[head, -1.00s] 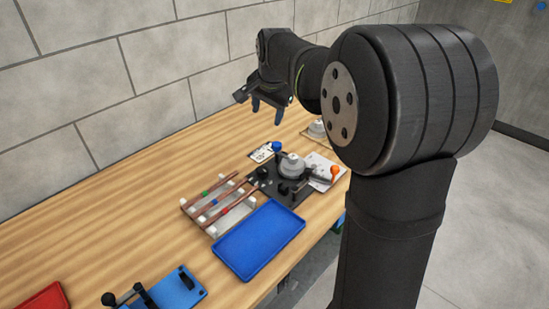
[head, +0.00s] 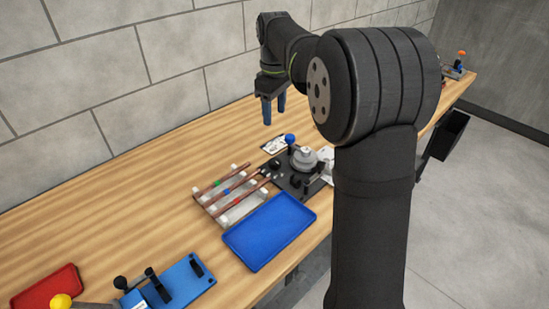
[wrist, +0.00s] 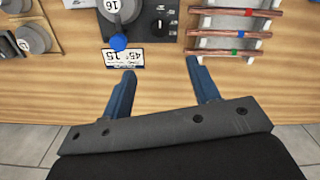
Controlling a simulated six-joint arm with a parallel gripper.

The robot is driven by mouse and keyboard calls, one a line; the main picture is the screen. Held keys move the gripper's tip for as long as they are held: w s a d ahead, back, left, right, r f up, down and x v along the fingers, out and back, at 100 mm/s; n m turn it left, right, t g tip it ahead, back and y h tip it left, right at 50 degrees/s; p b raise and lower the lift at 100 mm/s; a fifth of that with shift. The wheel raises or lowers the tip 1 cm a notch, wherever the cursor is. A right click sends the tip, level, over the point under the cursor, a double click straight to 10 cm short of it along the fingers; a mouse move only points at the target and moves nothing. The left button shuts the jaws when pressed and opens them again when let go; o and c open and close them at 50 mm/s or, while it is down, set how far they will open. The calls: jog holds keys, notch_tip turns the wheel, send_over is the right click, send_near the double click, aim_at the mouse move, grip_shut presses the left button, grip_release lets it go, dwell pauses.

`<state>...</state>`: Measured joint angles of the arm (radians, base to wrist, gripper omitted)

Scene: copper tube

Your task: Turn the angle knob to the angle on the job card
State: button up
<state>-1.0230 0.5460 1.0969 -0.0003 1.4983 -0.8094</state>
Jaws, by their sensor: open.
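The black angle knob (wrist: 160,26) sits on the bender's dark plate in the wrist view, beside the grey bending wheel (wrist: 122,8) marked 16. In the head view the wheel (head: 304,157) stands on the plate (head: 296,182). The white job card (wrist: 124,60) lies at the plate's edge and reads 45° and 15, upside down in the wrist view; the card (head: 277,144) is small in the head view. My gripper (wrist: 161,70) is open and empty, its blue fingers apart. In the head view my gripper (head: 274,110) hangs above the bench, behind the bender.
A blue-balled lever (wrist: 119,42) stands close to the card. A white rack (wrist: 228,22) with copper tubes lies beside the bender. A blue tray (head: 268,230), a blue fixture (head: 172,285) and a red tray (head: 48,285) are on the bench. Bare wood (head: 150,190) lies left of the rack.

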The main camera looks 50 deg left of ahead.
aim_at(275, 161)
notch_tip(275, 161, down, 17)
jog(key=shift+f, duration=0.15)
dwell(0.4)
jog(key=c, duration=1)
